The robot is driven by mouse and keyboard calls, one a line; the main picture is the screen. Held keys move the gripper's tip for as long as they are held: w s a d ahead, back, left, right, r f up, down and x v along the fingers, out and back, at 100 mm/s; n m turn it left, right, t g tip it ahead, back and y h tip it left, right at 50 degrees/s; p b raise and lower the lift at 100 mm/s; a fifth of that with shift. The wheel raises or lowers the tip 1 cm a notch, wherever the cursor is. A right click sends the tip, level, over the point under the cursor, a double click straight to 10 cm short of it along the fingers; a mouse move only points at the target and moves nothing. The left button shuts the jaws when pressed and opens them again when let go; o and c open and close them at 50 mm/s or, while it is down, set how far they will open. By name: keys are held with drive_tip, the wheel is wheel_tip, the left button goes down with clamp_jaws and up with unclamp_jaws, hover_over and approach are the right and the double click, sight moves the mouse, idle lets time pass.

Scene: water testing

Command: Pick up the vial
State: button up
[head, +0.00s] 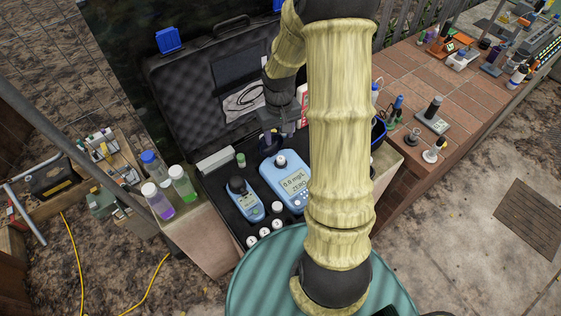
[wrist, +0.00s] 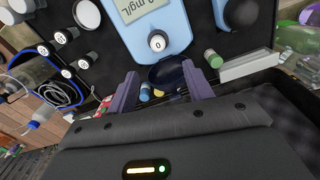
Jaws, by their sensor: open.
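A small green-capped vial (head: 241,159) stands in the dark foam of the open case, left of my gripper (head: 280,138). In the wrist view this vial (wrist: 213,58) is just outside the right-hand finger. My gripper (wrist: 162,90) is open, with its purple fingers spread and pointing down into the case. Between and beyond the fingers is a dark blue round cap or lid (wrist: 166,75). A small light-blue-capped item (wrist: 145,92) shows beside the left-hand finger. Nothing is visibly held. My arm hides part of the case in the head view.
Two blue meters, one large (head: 291,183) and one small (head: 247,204), lie in the case. White-capped vials (head: 264,232) stand near its front. Bottles (head: 183,184) stand left of the case. The raised lid (head: 190,95) is behind; a brick counter (head: 450,100) is right.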

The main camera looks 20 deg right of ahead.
drive_tip(key=p, duration=0.1)
hover_over(281, 158)
wheel_tip(281, 158, down, 6)
drive_tip(key=shift+w+a+f, duration=0.15)
drive_tip(key=shift+f, duration=0.05)
drive_tip(key=shift+f+p, duration=0.45)
drive_tip(key=shift+p, duration=0.05)
drive_tip(key=shift+f+p, duration=0.85)
drive_tip(key=shift+f, duration=1.3)
drive_tip(key=c, duration=0.9)
